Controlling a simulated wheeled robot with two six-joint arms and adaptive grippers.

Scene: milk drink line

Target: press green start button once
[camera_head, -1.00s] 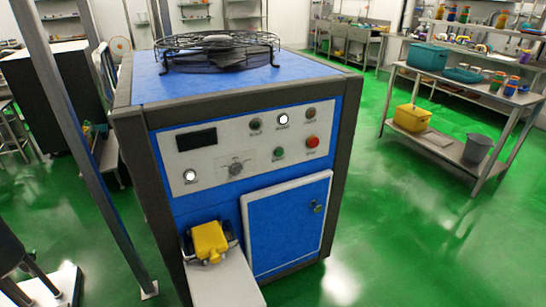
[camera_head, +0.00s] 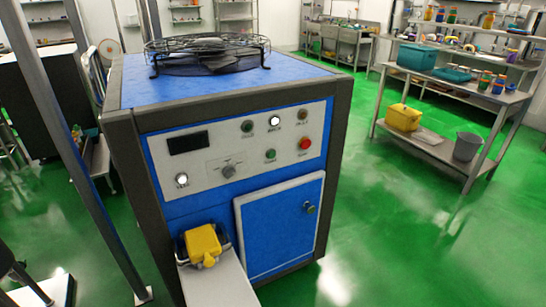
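The green start button (camera_head: 270,155) sits on the grey control panel (camera_head: 215,174) of a blue machine (camera_head: 285,225) with a dark frame. A lit white lamp (camera_head: 274,121) is in the top row and another (camera_head: 182,179) is at the lower left. Neither of my grippers is in view, and nothing touches the button.
A yellow piece (camera_head: 202,243) sits at the machine's lower left opening, above a light chute (camera_head: 215,283). A metal post (camera_head: 75,150) stands at the left. A shelf rack (camera_head: 450,85) with bins is at the right. Green floor (camera_head: 400,235) is clear between them.

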